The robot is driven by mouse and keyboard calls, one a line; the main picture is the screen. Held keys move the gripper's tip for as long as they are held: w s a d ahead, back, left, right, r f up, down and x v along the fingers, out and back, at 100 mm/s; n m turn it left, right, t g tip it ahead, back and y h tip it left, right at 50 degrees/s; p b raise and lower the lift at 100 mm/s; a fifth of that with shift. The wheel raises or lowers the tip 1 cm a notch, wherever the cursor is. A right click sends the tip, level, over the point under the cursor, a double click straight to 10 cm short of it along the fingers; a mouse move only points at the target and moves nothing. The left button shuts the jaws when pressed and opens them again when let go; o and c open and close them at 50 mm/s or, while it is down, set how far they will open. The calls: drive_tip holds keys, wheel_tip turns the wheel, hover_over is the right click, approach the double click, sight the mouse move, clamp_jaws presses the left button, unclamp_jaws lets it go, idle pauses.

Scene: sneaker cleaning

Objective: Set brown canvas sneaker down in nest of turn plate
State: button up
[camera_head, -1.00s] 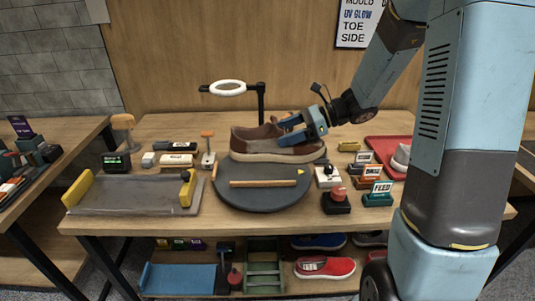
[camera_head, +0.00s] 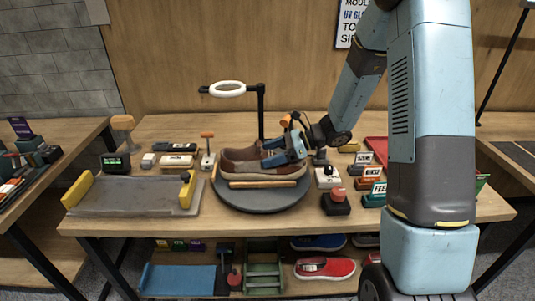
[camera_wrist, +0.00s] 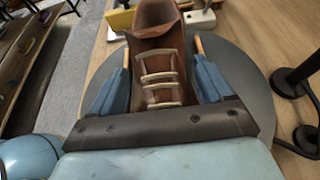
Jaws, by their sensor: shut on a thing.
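The brown canvas sneaker (camera_head: 243,162) has a pale sole and is over the dark round turn plate (camera_head: 262,199), its toe to the right. My gripper (camera_head: 284,151) is shut on the sneaker near its toe end, with blue fingers on both sides. In the wrist view the sneaker (camera_wrist: 158,60), with light laces, lies between the fingers (camera_wrist: 160,88), and the turn plate (camera_wrist: 255,85) spreads below. A wooden rail (camera_head: 262,184) of the nest runs along the sneaker's near side. Whether the sole touches the plate is hidden.
A ring lamp (camera_head: 227,89) on a black post (camera_head: 261,110) stands behind the plate. A red-topped button box (camera_head: 336,202) and small labelled blocks (camera_head: 371,172) stand to the right. A grey tray (camera_head: 135,195) lies to the left.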

drive_tip(key=o, duration=1.2)
drive_tip(key=v, duration=1.2)
drive_tip(key=shift+s, duration=0.1)
drive_tip(key=s+d+r+n+t+h, duration=0.1)
drive_tip(key=s+r+n+h, duration=0.3)
drive_tip(key=s, duration=0.4)
drive_tip(key=s+d+r+n+t+h, duration=0.2)
drive_tip(key=s+d+r+n+h, duration=0.1)
drive_tip(key=s+r+n+h, duration=0.2)
drive_tip(key=s+d+r+n+t+h, duration=0.2)
drive_tip(key=s+r+n+h, duration=0.2)
drive_tip(key=s+r+n, duration=0.4)
drive_tip(key=shift+s+d+r+n, duration=0.15)
drive_tip(key=shift+s+n, duration=0.2)
drive_tip(key=shift+s, duration=0.7)
drive_tip(key=shift+s+d+r+n, duration=0.1)
drive_tip(key=shift+s+n, duration=0.25)
drive_tip(key=shift+s, duration=0.7)
